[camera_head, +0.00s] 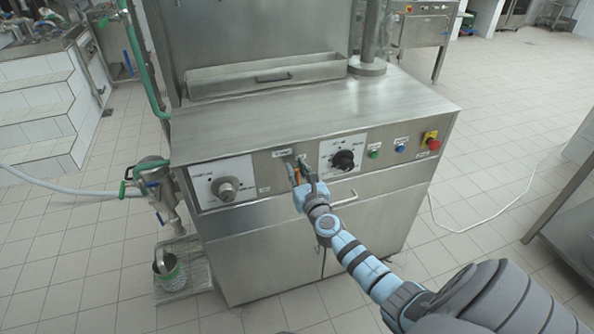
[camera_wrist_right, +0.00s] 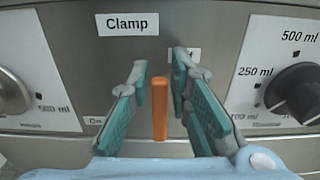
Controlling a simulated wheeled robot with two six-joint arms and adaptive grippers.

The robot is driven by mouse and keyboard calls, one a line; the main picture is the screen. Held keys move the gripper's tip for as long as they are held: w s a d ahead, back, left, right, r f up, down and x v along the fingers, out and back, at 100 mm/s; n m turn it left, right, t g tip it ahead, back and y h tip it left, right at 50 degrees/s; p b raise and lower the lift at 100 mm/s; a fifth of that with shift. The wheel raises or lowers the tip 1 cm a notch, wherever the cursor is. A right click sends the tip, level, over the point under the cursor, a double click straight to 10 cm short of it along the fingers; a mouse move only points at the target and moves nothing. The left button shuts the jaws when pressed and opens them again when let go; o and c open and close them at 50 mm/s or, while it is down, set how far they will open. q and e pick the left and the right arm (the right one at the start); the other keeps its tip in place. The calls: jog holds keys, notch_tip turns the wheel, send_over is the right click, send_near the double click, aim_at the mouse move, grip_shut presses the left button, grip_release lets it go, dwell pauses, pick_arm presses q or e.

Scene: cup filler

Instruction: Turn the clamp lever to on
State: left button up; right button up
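The clamp lever is a small orange bar (camera_wrist_right: 160,108) on the machine's front panel, seen upright in the right wrist view. It also shows as a small orange spot (camera_head: 297,175) in the head view. The label "Clamp" (camera_wrist_right: 128,24) is above it. An "On" label (camera_wrist_right: 95,120) is at lower left, and a label (camera_wrist_right: 186,57) at upper right is partly covered by a finger. My right gripper (camera_wrist_right: 167,95) is open, its teal fingers on both sides of the lever with gaps visible. It reaches the panel in the head view (camera_head: 301,170). My left gripper is out of view.
A black volume dial (camera_head: 343,160) is right of the lever, and a grey knob (camera_head: 226,188) is to its left. Green (camera_head: 374,154) and blue (camera_head: 399,148) buttons and a red emergency button (camera_head: 433,143) are farther right. The steel top (camera_head: 300,105) is clear.

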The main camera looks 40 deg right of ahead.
aim_at(280, 169)
grip_shut()
jog(key=shift+a, duration=0.1)
jog(key=a+n, duration=0.1)
jog(key=n, duration=0.2)
jog(key=w+a+f+n, duration=0.1)
jog(key=n, duration=0.2)
jog(key=a+n+p, duration=0.1)
jog(key=n, duration=0.2)
jog(key=shift+w+a+f, duration=0.15)
jog(key=shift+a+f, duration=0.1)
jog(key=shift+f, duration=0.15)
jog(key=f+n, duration=0.1)
jog(key=n, duration=0.1)
jog(key=a+f+n, duration=0.1)
jog(key=n, duration=0.1)
jog(key=shift+w+a+n, duration=0.1)
jog(key=shift+w+n, duration=0.05)
jog(key=shift+n, duration=0.15)
jog(key=shift+w+a+f+n+b, duration=0.1)
jog(key=shift+f+n+b, duration=0.3)
jog(key=shift+n, duration=0.7)
jog(key=shift+a+f+n+b, duration=0.15)
jog(key=shift+f+n, duration=0.4)
jog(key=shift+n, duration=0.55)
